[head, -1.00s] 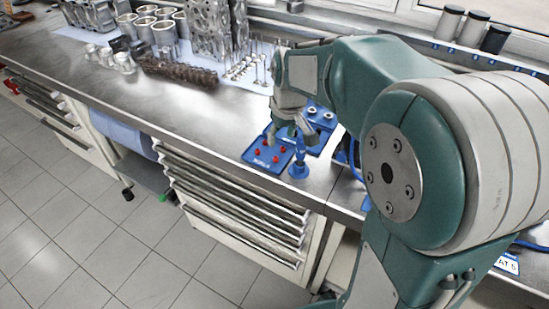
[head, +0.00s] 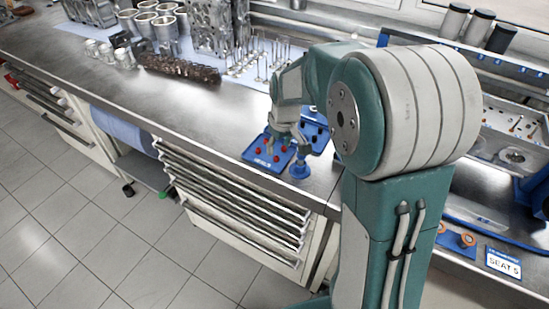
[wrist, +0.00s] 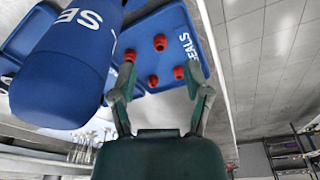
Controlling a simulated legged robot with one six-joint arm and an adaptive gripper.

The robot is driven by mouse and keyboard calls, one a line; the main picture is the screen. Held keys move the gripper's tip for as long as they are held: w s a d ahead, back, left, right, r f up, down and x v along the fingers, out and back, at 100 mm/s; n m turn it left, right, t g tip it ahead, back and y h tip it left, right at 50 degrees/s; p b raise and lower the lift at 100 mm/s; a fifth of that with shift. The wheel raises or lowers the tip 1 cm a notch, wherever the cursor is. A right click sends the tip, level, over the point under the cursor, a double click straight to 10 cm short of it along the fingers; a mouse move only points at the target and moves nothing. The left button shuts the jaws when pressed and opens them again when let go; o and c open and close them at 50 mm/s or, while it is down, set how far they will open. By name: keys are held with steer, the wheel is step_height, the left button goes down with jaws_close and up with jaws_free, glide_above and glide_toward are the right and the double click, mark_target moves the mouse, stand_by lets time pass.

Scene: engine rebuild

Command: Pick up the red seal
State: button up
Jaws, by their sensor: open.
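Several small red seals (head: 257,150) stand on a blue tray (head: 252,158) lettered SEALS near the bench's front edge. The wrist view shows the red seals (wrist: 160,42) spread over the tray (wrist: 200,62). My gripper (head: 283,138) is over the tray's back right part, pointing down. In the wrist view my gripper (wrist: 160,77) is open, with no seal clamped. One seal (wrist: 154,80) appears between its fingers, and another (wrist: 130,55) appears just past the left fingertip. I cannot tell whether the fingers touch any seal.
A blue tool with a round base (head: 300,170) stands right of the tray; a large blue lettered body (wrist: 62,75) fills the wrist view's left. Another blue tray (head: 318,137) lies behind. The bench left of the tray is clear.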

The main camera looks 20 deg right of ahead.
mark_target(277, 160)
steer(key=f, duration=0.2)
steer(key=w+f, duration=0.1)
steer(key=f, duration=0.1)
steer(key=shift+a+f, duration=0.1)
steer(key=shift+f, duration=0.25)
steer(key=shift+a, duration=0.15)
steer(key=shift+c, duration=1.3)
steer(key=c, duration=0.5)
